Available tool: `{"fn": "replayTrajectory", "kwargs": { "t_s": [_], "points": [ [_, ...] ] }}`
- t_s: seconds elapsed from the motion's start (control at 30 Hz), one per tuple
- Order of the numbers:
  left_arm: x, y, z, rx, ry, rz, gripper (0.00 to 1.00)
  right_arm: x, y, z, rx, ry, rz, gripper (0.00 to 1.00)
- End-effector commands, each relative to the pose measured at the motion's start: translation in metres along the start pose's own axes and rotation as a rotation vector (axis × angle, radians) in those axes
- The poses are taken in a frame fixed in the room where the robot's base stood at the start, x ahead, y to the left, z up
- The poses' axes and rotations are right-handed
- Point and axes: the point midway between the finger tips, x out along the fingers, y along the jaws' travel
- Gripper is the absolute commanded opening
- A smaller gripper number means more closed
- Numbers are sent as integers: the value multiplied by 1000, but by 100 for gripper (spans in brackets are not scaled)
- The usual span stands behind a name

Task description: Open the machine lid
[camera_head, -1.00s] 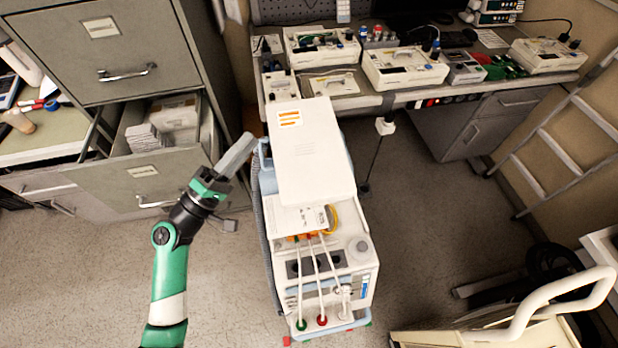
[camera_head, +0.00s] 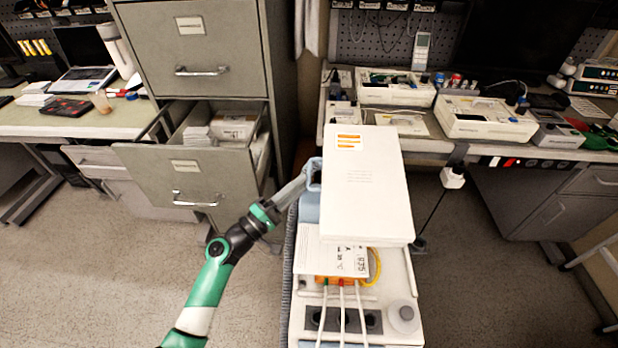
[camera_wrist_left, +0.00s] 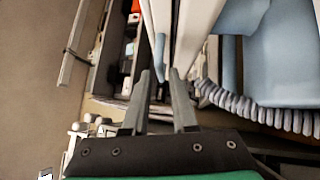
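The machine (camera_head: 390,290) stands on the floor in the middle of the head view, with white cables at its front. Its white lid (camera_head: 368,195), with an orange-striped label, covers the rear of its top. My left gripper (camera_head: 306,178) is at the lid's left edge, next to a blue frame part (camera_head: 314,172). In the left wrist view, the fingers (camera_wrist_left: 160,78) are slightly apart, with pale panel edges (camera_wrist_left: 162,40) just ahead of the tips. I cannot tell whether they touch. My right gripper is not in view.
A grey filing cabinet (camera_head: 192,40) with an open lower drawer (camera_head: 150,165) stands left of the machine. A bench behind carries several pumps (camera_head: 485,118). A ribbed grey hose (camera_wrist_left: 260,112) runs beside the machine. The floor (camera_head: 85,270) at front left is clear.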

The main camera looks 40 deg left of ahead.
Motion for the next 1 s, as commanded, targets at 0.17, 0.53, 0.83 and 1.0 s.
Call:
{"fn": "replayTrajectory", "kwargs": {
  "t_s": [0.17, 0.53, 0.83, 1.0],
  "points": [
    [29, -1, 0, -1, -1, 1, 26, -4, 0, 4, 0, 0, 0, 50],
    [38, 0, 0, -1, 0, 0, 24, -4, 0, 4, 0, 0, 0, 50],
    [37, 0, 0, -1, 0, 0, 0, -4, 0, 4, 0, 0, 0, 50],
    [37, 0, 0, 0, 0, 0, 0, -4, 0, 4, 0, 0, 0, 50]
  ]
}}
